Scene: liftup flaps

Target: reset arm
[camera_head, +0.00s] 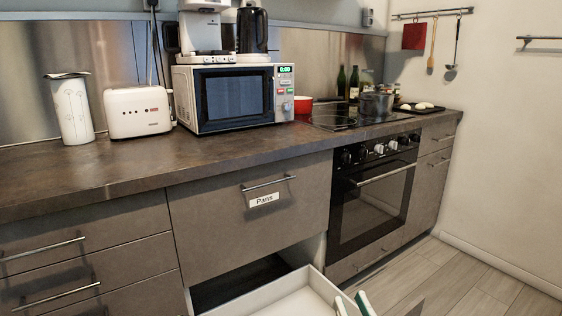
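Two fingertips of my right gripper (352,304) show at the bottom edge, pale with green. They stand apart with nothing visible between them. They are in front of or over the right part of the pulled-out white drawer (285,297); I cannot tell if they touch it. The rest of the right arm is outside the picture. My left gripper is not in view. The grey front labelled "Pans" (225,215), with a bar handle (268,184), hangs down above the open drawer and looks closed.
The worktop (250,153) holds a white jug (72,108), a toaster (138,112), a microwave (228,97) and a pot (376,105) on the hob. The oven (372,195) is shut. Left drawers (85,225) are shut. Floor (455,280) is clear at right.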

